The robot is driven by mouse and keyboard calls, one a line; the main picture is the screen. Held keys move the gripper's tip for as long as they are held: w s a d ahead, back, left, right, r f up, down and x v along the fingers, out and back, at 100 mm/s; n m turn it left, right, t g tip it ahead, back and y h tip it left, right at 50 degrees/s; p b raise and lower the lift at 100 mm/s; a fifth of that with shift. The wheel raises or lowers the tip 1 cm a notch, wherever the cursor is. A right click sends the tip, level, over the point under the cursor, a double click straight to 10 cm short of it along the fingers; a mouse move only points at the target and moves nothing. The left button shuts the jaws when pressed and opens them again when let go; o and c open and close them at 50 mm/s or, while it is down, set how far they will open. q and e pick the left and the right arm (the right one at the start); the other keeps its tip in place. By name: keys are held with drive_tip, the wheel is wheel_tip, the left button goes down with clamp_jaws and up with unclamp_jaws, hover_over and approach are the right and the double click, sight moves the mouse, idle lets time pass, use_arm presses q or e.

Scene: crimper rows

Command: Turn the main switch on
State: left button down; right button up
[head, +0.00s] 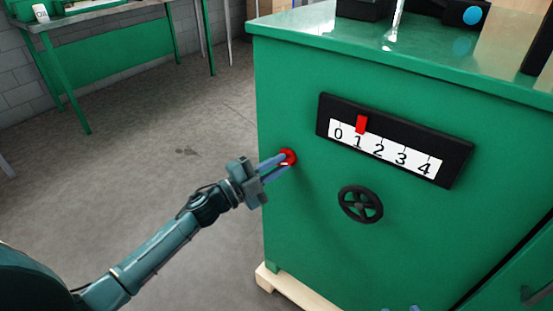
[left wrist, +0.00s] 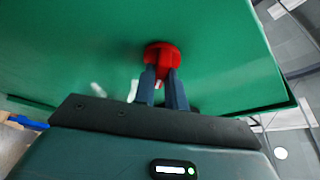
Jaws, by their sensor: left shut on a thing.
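The main switch is a red rotary knob (head: 289,157) on the front of the green machine (head: 300,230), near its left edge. My left gripper (head: 282,162) reaches it from the left, with its fingers shut on the knob. In the left wrist view the red knob (left wrist: 162,56) shows beyond and between the two dark fingertips (left wrist: 162,75). The fingers hide part of the knob, and I cannot tell its turned position. My right gripper is not clearly seen; only a small bluish bit shows at the bottom edge of the head view.
Right of the knob are a black scale panel (head: 455,160) numbered 0 to 4, with a red pointer (head: 361,124) near 1, and a black handwheel (head: 360,204). A wooden pallet (head: 285,285) lies under the machine. A green bench (head: 120,57) stands behind. Floor left of the machine is clear.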

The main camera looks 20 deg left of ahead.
use_arm(q)
drive_tip(key=shift+r+m+g+y+p, duration=0.15)
drive_tip(key=shift+m+g+p, duration=0.35)
drive_tip(key=shift+m+p, duration=0.7)
drive_tip(key=shift+f+m+g+y+p, duration=0.1)
drive_tip(key=shift+m+g+y+p, duration=0.35)
drive_tip(key=shift+m, duration=1.25)
use_arm(e)
drive_tip(key=shift+m+t+h, duration=0.4)
drive_tip(key=shift+m, duration=0.5)
drive_tip(key=shift+s+d+r, duration=0.15)
drive_tip(key=shift+d+r, duration=0.2)
drive_tip(key=shift+r, duration=0.5)
drive_tip(key=shift+s+d+r, duration=0.15)
drive_tip(key=shift+d+r, duration=0.15)
drive_tip(key=shift+r, duration=0.6)
drive_tip(key=shift+s+d+r, duration=0.15)
drive_tip(key=shift+d+r, duration=0.2)
drive_tip(key=shift+r, duration=0.5)
drive_tip(key=shift+s+f, duration=0.1)
drive_tip(key=shift+f, duration=0.1)
use_arm(q)
drive_tip(key=c, duration=1.4)
unclamp_jaws()
drive_tip(key=shift+c, duration=0.2)
use_arm(e)
drive_tip(key=shift+a, duration=0.15)
